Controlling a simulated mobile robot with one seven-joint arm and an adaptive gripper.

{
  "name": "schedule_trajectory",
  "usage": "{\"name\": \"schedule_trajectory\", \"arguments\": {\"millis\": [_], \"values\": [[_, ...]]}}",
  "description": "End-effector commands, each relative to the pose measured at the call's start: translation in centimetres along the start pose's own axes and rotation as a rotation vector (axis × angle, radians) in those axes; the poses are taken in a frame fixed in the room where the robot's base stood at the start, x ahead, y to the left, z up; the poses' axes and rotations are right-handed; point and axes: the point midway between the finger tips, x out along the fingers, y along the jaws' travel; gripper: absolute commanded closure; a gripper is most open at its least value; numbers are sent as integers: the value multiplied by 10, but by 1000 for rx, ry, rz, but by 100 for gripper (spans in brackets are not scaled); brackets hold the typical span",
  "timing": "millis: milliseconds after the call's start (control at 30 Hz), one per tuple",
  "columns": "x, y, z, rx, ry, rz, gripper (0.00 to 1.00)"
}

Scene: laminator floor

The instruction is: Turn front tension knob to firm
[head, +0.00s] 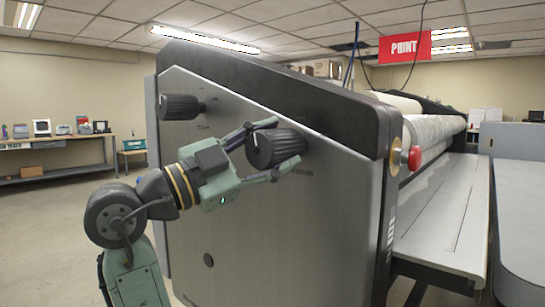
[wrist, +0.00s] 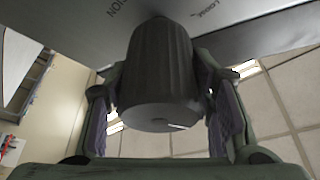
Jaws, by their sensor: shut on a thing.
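The black ribbed knob (head: 262,150) nearer the red button sits on the laminator's grey side panel (head: 250,230). My gripper (head: 279,144) is shut on this knob, one finger along its upper side and one along its lower side. In the wrist view the knob (wrist: 158,65) fills the middle, between the two fingers. A small light mark shows on its end face. Printed words on the panel behind it are partly hidden; one looks like "LOOSE". A second black ribbed knob (head: 180,106) sits farther left on the panel, untouched.
A red button (head: 414,157) sticks out at the panel's right edge. The laminator's rollers and flat bed (head: 440,215) run back on the right. A workbench (head: 55,143) with small items stands along the left wall. Open floor lies at the left.

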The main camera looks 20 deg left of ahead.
Motion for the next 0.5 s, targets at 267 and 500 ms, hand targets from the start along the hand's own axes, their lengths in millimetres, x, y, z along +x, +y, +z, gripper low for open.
{"name": "schedule_trajectory", "arguments": {"millis": [267,500], "values": [[0,0,-1,147,0,60,79],[0,0,0,205,0,85,79]]}}
